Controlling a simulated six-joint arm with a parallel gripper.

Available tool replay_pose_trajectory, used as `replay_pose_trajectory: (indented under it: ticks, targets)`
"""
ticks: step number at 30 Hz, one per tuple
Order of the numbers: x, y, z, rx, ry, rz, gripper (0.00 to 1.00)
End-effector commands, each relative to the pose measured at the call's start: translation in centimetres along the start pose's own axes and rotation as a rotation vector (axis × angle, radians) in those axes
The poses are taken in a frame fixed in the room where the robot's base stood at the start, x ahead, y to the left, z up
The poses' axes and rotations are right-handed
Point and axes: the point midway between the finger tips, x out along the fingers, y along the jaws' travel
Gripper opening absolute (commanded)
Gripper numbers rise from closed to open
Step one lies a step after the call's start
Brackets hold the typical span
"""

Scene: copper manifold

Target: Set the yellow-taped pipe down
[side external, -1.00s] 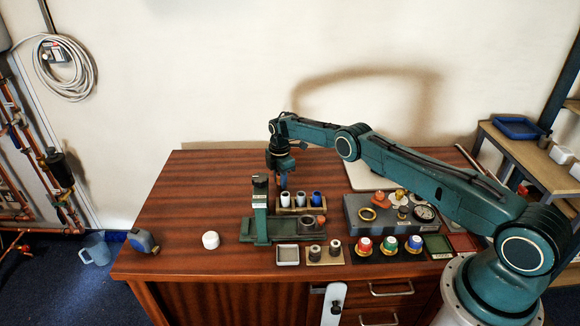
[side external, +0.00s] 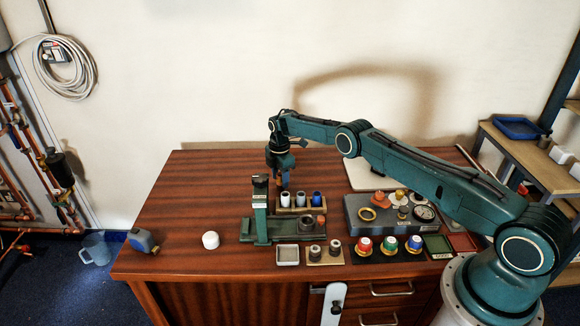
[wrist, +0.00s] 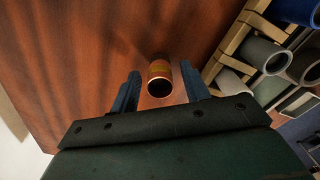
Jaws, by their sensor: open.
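The fingers are open, with a gap visible on each side of the pipe. Its far end is hidden, so I cannot tell for certain whether it touches the table. In the side view, my gripper (side external: 285,180) points down over the table, behind the green fixture (side external: 261,210) and close to the rack of pipes. The taped pipe is too small to make out clearly there.
A wooden rack (side external: 296,210) with grey and blue pipes is close to my gripper; it fills the right of the wrist view (wrist: 228,48). A grey block (side external: 360,228) with fittings stands further right.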

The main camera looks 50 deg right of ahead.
Motion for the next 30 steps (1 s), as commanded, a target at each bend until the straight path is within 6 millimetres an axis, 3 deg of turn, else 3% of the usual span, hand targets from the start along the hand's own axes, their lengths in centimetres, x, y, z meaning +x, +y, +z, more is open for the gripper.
replay_pose_trajectory:
  ticks: [18, 24, 30]
  targets:
    - [-8.8, 0.0, 0.0, 0.000, 0.000, 0.001, 0.46]
    - [-10.6, 0.0, 0.0, 0.000, 0.000, 0.000, 0.46]
    - [-11.2, 0.0, 0.0, 0.000, 0.000, -0.001, 0.46]
